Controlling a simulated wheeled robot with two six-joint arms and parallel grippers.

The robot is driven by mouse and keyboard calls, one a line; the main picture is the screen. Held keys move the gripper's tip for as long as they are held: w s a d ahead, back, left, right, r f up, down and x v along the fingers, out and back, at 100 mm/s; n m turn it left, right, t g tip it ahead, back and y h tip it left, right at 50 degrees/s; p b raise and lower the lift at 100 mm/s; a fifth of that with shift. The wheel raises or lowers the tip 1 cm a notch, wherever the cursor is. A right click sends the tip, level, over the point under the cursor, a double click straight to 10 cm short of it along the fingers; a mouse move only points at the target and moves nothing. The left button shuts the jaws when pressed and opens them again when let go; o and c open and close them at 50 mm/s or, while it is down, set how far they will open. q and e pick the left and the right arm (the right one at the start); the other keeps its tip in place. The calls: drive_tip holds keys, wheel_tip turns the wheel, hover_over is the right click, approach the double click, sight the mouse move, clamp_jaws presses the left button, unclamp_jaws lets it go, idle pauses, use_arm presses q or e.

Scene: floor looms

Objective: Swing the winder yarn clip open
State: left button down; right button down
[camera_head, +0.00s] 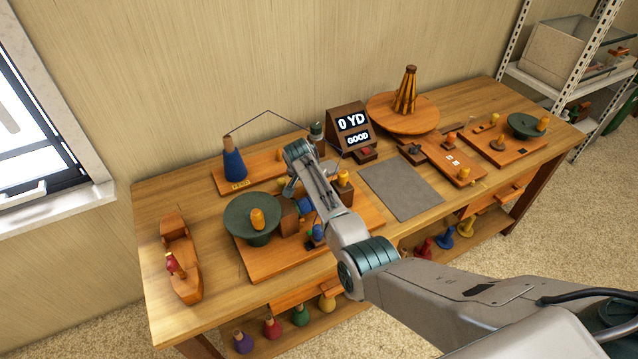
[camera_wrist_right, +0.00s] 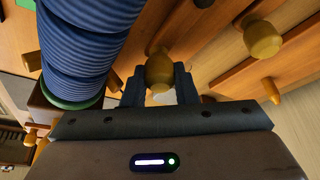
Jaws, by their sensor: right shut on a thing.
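My right gripper (camera_wrist_right: 160,90) is shut on a yellow wooden knob (camera_wrist_right: 159,70), which sits between its two dark fingers in the right wrist view. In the head view my right arm reaches over the winder on its wooden baseboard (camera_head: 262,272), and the wrist hides part of it. The fingertips are hard to make out there. The winder has a dark green dish (camera_head: 238,228) with a yellow peg, and a blue part (camera_head: 305,207) beside the arm. I cannot tell for certain whether the held knob belongs to the yarn clip. My left gripper is not in view.
A blue yarn cone (camera_head: 233,166) stands behind the winder. A grey mat (camera_head: 402,190) lies clear to the right. A wooden boat-shaped piece (camera_head: 180,262) lies at left. In the wrist view a ribbed blue cylinder (camera_wrist_right: 82,45) stands close on the left.

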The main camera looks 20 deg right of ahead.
idle(0.5)
drive_tip(key=c, duration=1.4)
unclamp_jaws()
drive_tip(key=shift+s, duration=0.1)
drive_tip(key=shift+c, duration=0.2)
drive_tip(key=shift+r, duration=0.1)
drive_tip(key=b+v, duration=0.2)
drive_tip(key=v, duration=0.8)
drive_tip(key=shift+r, duration=0.35)
drive_tip(key=shift+s+a, duration=0.1)
drive_tip(key=shift+a, duration=0.05)
